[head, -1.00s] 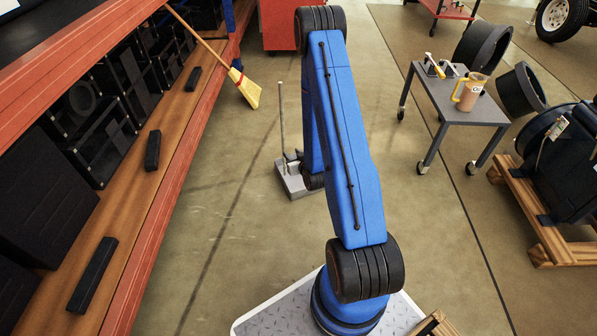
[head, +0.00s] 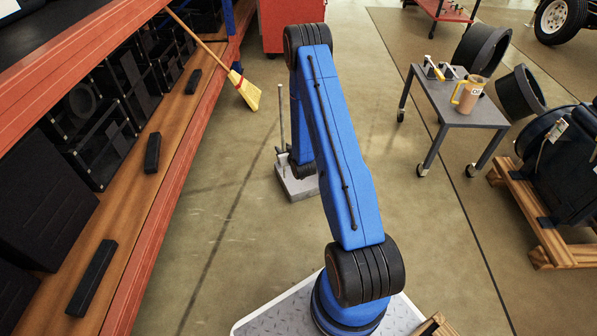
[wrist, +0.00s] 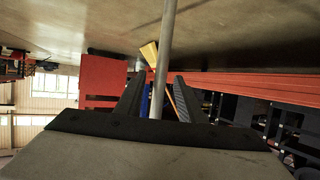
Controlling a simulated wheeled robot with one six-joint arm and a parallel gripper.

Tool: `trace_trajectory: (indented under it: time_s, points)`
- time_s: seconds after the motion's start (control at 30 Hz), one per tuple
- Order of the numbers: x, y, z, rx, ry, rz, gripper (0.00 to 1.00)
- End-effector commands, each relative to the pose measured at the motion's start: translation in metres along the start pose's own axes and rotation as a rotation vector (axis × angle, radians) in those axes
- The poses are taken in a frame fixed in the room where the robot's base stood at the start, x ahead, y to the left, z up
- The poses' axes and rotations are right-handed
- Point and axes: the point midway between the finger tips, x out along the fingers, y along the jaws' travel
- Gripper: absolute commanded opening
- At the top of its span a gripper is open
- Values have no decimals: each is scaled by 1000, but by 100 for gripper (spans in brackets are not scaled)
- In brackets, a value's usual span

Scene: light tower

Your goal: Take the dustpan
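The dustpan (head: 297,187) is a grey pan with a tall, thin upright handle, standing on the floor behind my arm in the head view. Part of it is hidden by my arm. In the wrist view its grey handle (wrist: 166,35) runs down between the two dark fingers of my gripper (wrist: 159,78). The fingers are apart, with a gap showing on each side of the handle. I cannot tell how deep the handle sits between them. In the head view my gripper is mostly hidden behind my arm, close to the handle.
A yellow broom (head: 245,90) leans on the orange shelf unit (head: 160,240) at the left. A grey wheeled table (head: 455,105) with a mug (head: 468,94) stands at the right. A red cabinet (head: 290,20) is at the back. The floor around the dustpan is clear.

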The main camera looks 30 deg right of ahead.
Motion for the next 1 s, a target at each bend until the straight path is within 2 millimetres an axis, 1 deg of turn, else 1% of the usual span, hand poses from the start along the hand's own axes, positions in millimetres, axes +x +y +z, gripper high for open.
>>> trace_trajectory:
  time_s: [0.1, 0.2, 0.3, 0.4, 0.6, 0.67, 0.7, 0.73, 0.77, 1.0]
  points:
    - [18, 0, 0, 0, 2, 0, 36]
    - [30, 1, 0, 0, 2, -1, 36]
    - [38, 1, 1, 0, 0, 0, 36]
    - [42, 1, 0, 0, 0, 0, 36]
    - [42, 1, 0, 0, 0, 0, 36]
    - [42, 1, 0, 0, 0, 0, 21]
    - [42, 1, 0, 0, 0, 0, 12]
    - [42, 1, 0, 0, 0, 0, 4]
    - [42, 1, 0, 0, 0, 0, 0]
    - [42, 1, 0, 0, 0, 1, 0]
